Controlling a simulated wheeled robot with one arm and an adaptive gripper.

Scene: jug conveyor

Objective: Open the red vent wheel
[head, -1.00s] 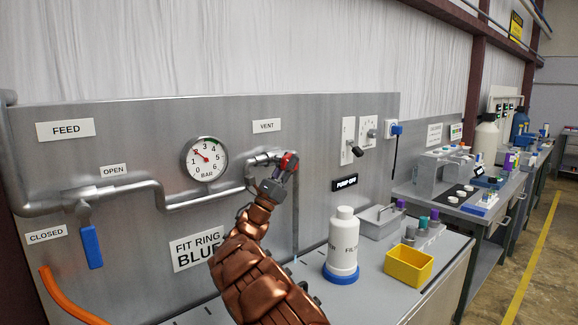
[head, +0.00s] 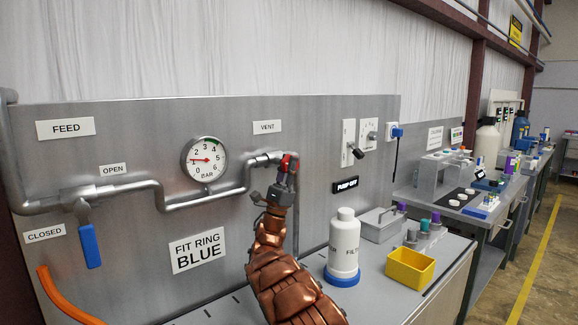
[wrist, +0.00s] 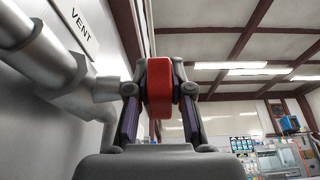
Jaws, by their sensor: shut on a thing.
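The red vent wheel (head: 286,163) sits on the pipe under the VENT label (head: 267,127). In the wrist view the wheel (wrist: 159,88) stands between my two fingers. My gripper (head: 285,176) is shut on it, with one finger on each side. The pipe fitting (wrist: 62,62) runs along the panel at the left of the wrist view. In the head view my gripper partly hides the wheel. The pressure gauge (head: 204,158) has its red needle pointing left, near the 1.
A blue-handled feed valve (head: 90,245) hangs down at the left by CLOSED. A white filter bottle (head: 343,245) with a blue ring, a yellow bin (head: 410,268) and a grey tray (head: 380,222) stand on the bench to the right of my arm.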

